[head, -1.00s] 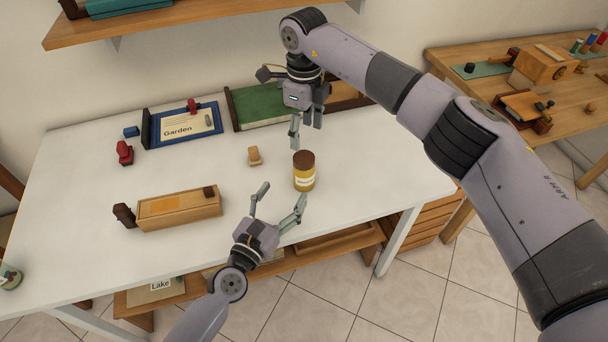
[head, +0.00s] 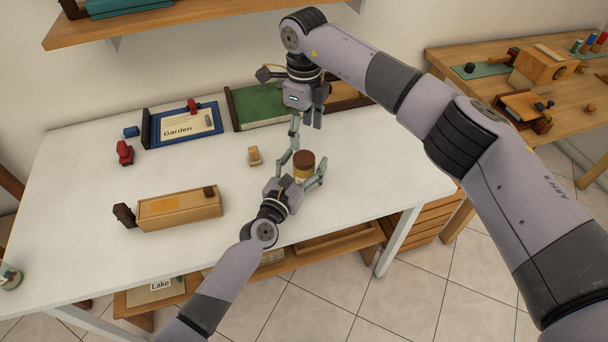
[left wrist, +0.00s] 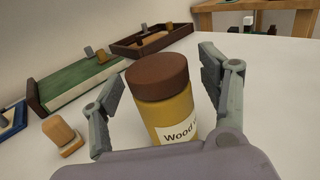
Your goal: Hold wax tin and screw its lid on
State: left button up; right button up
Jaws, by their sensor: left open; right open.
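The wax tin is a yellow jar (left wrist: 177,111) with a white label beginning "Wood". It stands upright on the white table, and its brown lid (left wrist: 156,78) sits on top; I cannot tell how tightly. In the head view the brown lid (head: 303,161) shows above my left gripper, which hides most of the jar. My left gripper (head: 303,171) is open, with one finger on each side of the jar; in the left wrist view both fingers look apart from it. My right gripper (head: 306,122) is open and empty, pointing down just behind the jar.
A small wooden block (head: 254,156) lies left of the jar. A long wooden box (head: 180,212) is further left. A blue-framed "Garden" card (head: 184,126) and a green tray (head: 258,108) lie at the back. The table's right end is clear.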

pick_arm(q)
grip_shut()
dwell(0.8)
